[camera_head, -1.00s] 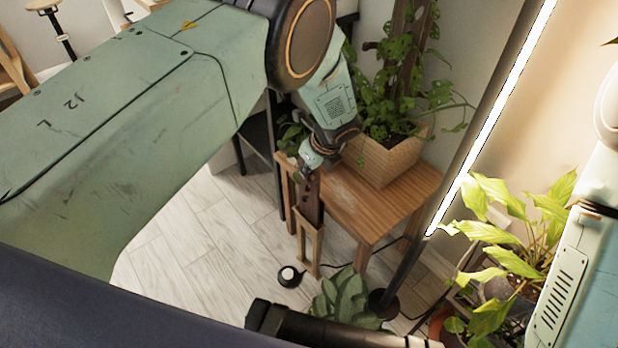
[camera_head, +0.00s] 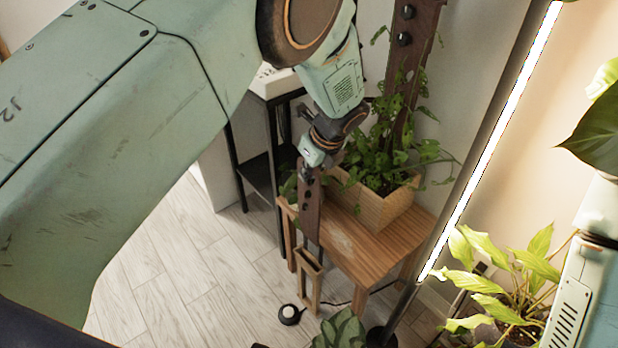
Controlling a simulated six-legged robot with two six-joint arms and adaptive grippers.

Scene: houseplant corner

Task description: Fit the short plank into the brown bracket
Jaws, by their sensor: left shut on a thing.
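My left gripper (camera_head: 312,168) is shut on the upper end of the short plank (camera_head: 309,210), a dark brown board with holes, hanging roughly upright. Below it stands a narrow light-wood open frame (camera_head: 309,274) beside the wooden table. The plank's lower end is at or just above the frame's top; I cannot tell whether they touch. A tall dark brown board (camera_head: 408,70) with black knobs rises behind the potted plant. I cannot make out for sure which part is the brown bracket. My right gripper is not in view; only part of its arm shows at the right.
A black shelf stand (camera_head: 258,180) is behind left. A lit lamp tube (camera_head: 495,140) slants up at right, near another plant (camera_head: 500,280).

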